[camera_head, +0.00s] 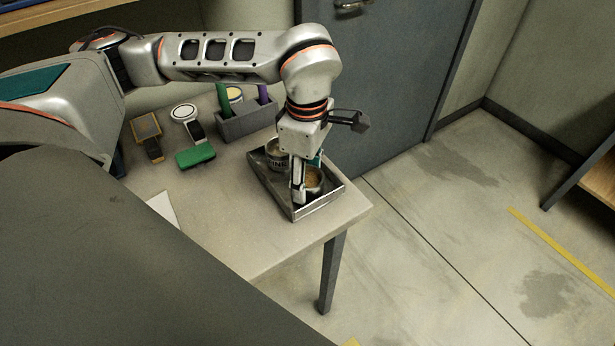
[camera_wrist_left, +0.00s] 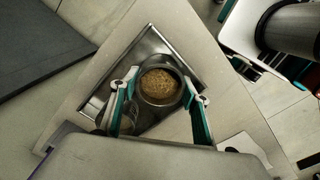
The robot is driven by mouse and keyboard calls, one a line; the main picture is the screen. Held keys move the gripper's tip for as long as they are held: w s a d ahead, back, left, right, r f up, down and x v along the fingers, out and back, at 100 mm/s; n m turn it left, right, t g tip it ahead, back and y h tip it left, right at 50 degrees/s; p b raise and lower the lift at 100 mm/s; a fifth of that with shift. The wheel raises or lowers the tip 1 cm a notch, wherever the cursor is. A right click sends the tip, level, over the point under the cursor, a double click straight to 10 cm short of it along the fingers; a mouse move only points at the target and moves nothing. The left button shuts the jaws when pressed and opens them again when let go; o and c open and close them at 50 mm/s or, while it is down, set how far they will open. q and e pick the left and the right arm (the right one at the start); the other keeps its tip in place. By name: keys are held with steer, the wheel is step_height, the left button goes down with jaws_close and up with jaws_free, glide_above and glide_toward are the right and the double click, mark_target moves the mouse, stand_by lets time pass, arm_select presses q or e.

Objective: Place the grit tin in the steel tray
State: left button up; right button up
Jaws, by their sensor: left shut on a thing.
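The grit tin (camera_head: 313,180) is a round metal tin with brown grains inside. My left gripper (camera_head: 306,183) points down and is shut on it, with one finger on each side in the left wrist view, where the tin (camera_wrist_left: 160,84) is seen from above. The steel tray (camera_head: 331,198) lies under and around the tin near the table's corner. The tin is within the tray's outline; whether its base touches the tray floor is hidden. The tray also shows in the left wrist view (camera_wrist_left: 150,44). My right gripper is not in view.
A second tin (camera_head: 276,152) stands in the tray's back part, close to my gripper. A grey holder (camera_head: 246,124) stands behind the tray. A green block (camera_head: 195,156) and brushes lie left on the table (camera_head: 255,235). The table's front middle is mostly clear.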

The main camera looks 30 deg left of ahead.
mark_target(307, 182)
arm_select(q)
steer(key=shift+f, duration=0.1)
steer(key=o, duration=0.9)
step_height(307, 182, up, 12)
steer(key=shift+r+p, duration=0.15)
steer(key=shift+p, duration=0.5)
